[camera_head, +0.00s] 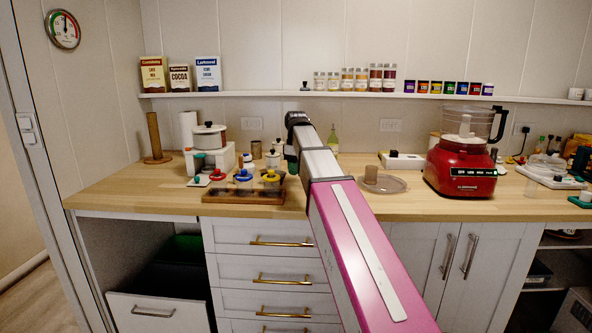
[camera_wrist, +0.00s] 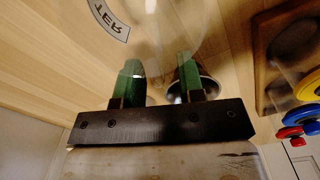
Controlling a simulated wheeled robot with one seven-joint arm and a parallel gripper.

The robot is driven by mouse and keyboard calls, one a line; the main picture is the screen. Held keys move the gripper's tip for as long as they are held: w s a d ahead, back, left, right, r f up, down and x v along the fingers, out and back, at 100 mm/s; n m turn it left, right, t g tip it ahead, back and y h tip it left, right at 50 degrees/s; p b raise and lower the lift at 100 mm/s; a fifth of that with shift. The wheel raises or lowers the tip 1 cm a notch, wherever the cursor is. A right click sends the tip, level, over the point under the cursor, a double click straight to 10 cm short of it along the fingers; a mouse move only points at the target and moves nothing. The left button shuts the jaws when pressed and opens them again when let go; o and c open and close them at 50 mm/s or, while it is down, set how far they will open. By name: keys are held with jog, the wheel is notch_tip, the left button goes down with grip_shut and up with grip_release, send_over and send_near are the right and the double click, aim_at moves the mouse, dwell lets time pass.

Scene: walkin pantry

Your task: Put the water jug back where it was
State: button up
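The water jug (camera_wrist: 112,20) is clear, with a pale label reading "TER" in the wrist view. It is at the top of that view, just beyond my fingertips. My gripper (camera_wrist: 158,78) has two green fingers set apart. The clear jug wall is hard to see against the wood, so I cannot tell whether the fingers touch it or hold part of it. In the head view my gripper (camera_head: 291,160) is over the back of the counter, mostly hidden by my arm. I cannot make out the jug there.
The wooden tray (camera_head: 225,196) with colourful-lidded jars stands left of my gripper. A shiny round thing (camera_wrist: 208,87) is behind the right finger. The red food processor (camera_head: 462,165) and a clear-rimmed dish (camera_head: 392,184) stand to the right. The counter's front left is clear.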

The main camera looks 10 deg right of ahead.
notch_tip(320, 180, up, 12)
dwell(0.5)
